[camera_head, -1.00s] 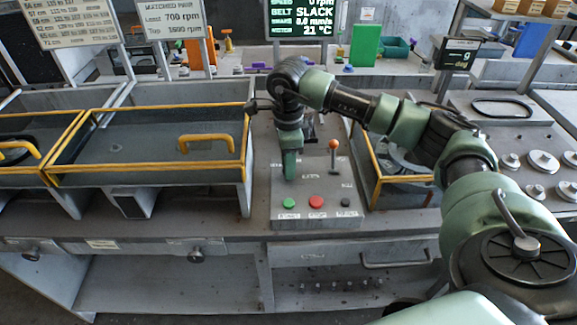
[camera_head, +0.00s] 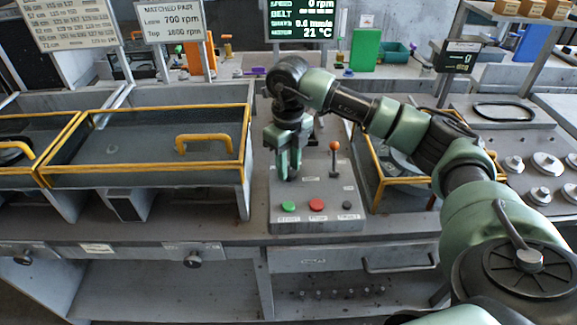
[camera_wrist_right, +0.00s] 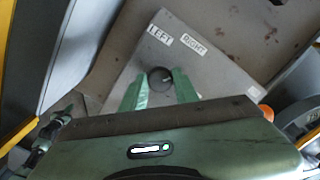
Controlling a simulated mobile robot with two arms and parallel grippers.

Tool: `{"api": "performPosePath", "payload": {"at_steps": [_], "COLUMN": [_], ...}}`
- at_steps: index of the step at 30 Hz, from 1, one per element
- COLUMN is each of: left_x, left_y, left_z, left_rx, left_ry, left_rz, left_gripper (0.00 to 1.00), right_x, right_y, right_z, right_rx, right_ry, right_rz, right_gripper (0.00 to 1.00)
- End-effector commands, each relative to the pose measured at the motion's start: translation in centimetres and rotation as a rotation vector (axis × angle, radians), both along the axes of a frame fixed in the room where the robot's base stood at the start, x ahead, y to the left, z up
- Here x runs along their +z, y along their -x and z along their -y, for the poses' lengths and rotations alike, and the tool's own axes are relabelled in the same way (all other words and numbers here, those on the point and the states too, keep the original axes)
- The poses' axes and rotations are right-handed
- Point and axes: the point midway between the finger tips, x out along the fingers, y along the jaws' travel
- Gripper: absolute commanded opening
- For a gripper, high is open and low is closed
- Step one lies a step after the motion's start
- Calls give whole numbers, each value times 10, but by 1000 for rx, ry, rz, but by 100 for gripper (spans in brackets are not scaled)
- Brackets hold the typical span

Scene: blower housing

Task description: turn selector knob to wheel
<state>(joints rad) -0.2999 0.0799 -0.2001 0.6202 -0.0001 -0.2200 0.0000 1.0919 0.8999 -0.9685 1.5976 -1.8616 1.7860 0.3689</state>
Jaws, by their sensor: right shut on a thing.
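The selector knob is a small dark round knob (camera_wrist_right: 160,79) on the grey control panel (camera_head: 318,222). In the right wrist view it sits between my fingertips, below labels reading LEFT and RIGHT. My right gripper (camera_head: 289,172) points down over the panel's upper left part and is shut on the knob; it also shows in the right wrist view (camera_wrist_right: 161,88). In the head view the fingers hide the knob. No wheel label is readable. My left gripper is not in view.
An orange-tipped lever (camera_head: 335,147) stands just right of the gripper. Green (camera_head: 288,207), red (camera_head: 316,206) and black (camera_head: 347,205) buttons line the panel's front. A yellow-rimmed guard with a handle (camera_head: 205,145) lies left. A screen (camera_head: 301,18) reads 0 rpm.

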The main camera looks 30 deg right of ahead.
Motion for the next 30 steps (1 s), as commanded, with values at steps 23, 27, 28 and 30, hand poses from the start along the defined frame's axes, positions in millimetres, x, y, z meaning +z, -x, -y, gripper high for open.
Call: {"api": "performPosePath", "payload": {"at_steps": [23, 27, 28, 30], "left_x": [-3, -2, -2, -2], "left_y": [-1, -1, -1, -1], "left_z": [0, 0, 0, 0], "left_rx": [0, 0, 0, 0], "left_ry": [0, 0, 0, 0], "left_rz": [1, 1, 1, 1], "left_gripper": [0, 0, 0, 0], "right_x": [3, 3, 3, 3], "right_y": [-2, -2, -2, -2], "right_z": [3, 3, 3, 3], "right_rx": [-729, -834, -855, -897], "right_ry": [-2, -2, -3, -3], "right_rz": [7, 8, 8, 9], "right_gripper": [0, 0, 0, 0]}}
